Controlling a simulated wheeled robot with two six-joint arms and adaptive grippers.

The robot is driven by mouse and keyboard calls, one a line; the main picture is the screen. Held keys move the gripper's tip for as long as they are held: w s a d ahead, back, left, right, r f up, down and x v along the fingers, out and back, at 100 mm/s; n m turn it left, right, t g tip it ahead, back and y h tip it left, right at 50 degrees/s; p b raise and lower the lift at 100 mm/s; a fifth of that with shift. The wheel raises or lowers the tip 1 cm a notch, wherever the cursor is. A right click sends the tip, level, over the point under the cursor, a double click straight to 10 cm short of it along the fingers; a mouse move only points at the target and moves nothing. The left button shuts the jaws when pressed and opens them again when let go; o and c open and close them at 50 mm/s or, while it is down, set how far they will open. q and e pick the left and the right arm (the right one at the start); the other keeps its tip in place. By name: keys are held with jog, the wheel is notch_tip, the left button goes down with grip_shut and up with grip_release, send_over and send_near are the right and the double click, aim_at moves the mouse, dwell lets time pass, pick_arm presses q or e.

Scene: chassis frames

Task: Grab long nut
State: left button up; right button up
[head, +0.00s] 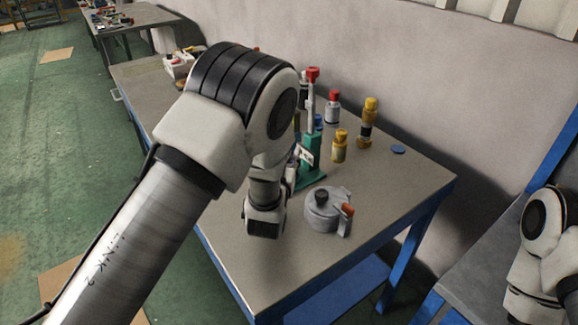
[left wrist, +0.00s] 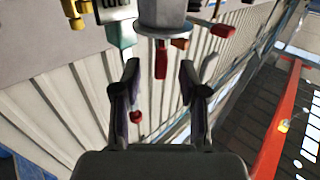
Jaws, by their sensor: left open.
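I cannot make out a long nut in either view. My left gripper (left wrist: 157,78) is open in the left wrist view, and nothing shows between its fingers. In the head view my left arm reaches over the workbench, and its fingers do not show there. Ahead of the fingers in the left wrist view is a grey rounded part (left wrist: 162,14) with a red handle (left wrist: 161,60) below it. A teal part (left wrist: 121,36) lies beyond the left finger. My right gripper is out of view; only part of the right arm shows at the right edge of the head view.
The bench's front right is clear. A wall stands behind.

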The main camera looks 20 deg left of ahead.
pick_arm(q)
jog(key=w, duration=0.4)
jog(key=shift+w+a+f+p, duration=0.15)
jog(key=shift+a+f+p, duration=0.1)
jog(key=shift+p, duration=0.1)
jog(key=shift+r, duration=0.1)
grip_shut()
jog(key=shift+r, duration=0.1)
